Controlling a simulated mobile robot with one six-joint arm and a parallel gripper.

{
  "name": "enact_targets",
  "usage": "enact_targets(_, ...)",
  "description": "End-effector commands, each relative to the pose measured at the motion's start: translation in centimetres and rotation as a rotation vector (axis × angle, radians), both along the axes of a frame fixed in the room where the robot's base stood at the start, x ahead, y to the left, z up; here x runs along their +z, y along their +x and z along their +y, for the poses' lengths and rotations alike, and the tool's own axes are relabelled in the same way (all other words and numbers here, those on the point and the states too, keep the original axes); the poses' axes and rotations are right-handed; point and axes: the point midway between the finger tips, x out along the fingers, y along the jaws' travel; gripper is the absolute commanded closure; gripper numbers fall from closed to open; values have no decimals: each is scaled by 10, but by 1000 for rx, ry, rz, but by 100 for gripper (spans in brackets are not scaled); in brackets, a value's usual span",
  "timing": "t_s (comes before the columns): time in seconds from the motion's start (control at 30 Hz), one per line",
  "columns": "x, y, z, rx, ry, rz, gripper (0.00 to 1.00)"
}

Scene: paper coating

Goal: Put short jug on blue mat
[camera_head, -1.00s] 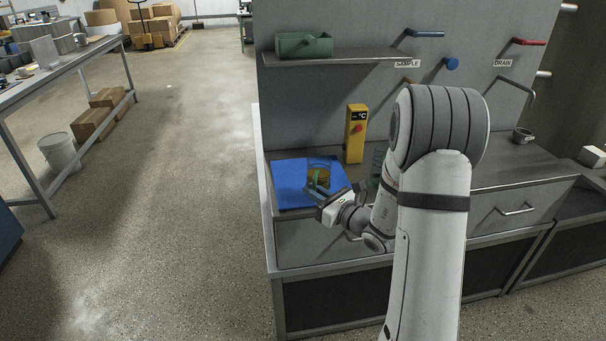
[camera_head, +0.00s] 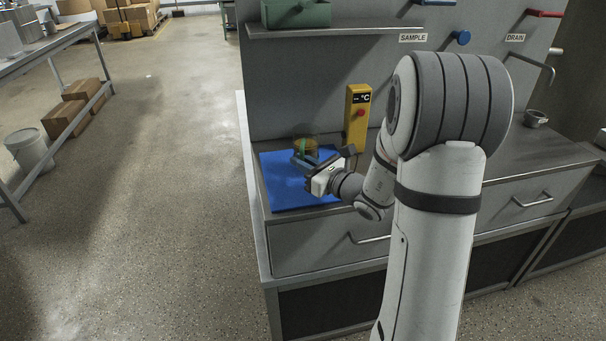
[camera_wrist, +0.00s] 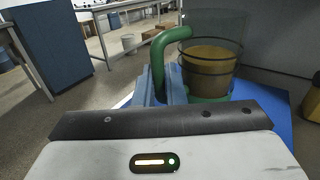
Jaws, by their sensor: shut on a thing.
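The short jug (camera_wrist: 211,68) is clear with amber liquid, a green handle and a green base. In the head view the jug (camera_head: 304,146) is at the back part of the blue mat (camera_head: 290,194), upright. My gripper (camera_head: 305,162) is shut on the jug's green handle, its fingers beside the body in the wrist view (camera_wrist: 160,85). The blue mat also shows around the jug's base in the wrist view (camera_wrist: 275,122). Whether the base touches the mat is hard to tell.
A yellow temperature unit (camera_head: 356,120) stands just right of the mat on the counter. A shelf (camera_head: 335,33) with a green box (camera_head: 296,13) is above. A grey cup (camera_head: 535,118) stands at the far right of the counter.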

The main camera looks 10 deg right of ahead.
Motion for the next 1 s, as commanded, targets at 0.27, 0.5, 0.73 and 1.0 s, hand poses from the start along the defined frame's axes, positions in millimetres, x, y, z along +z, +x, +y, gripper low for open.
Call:
enact_targets(0.27,-33,0,-1,-3,0,0,100)
enact_targets(0.5,-33,0,-2,-4,-1,-1,100)
enact_targets(0.73,-34,0,-2,-4,-1,1,77)
enact_targets(1.0,-34,0,-3,-5,0,1,68)
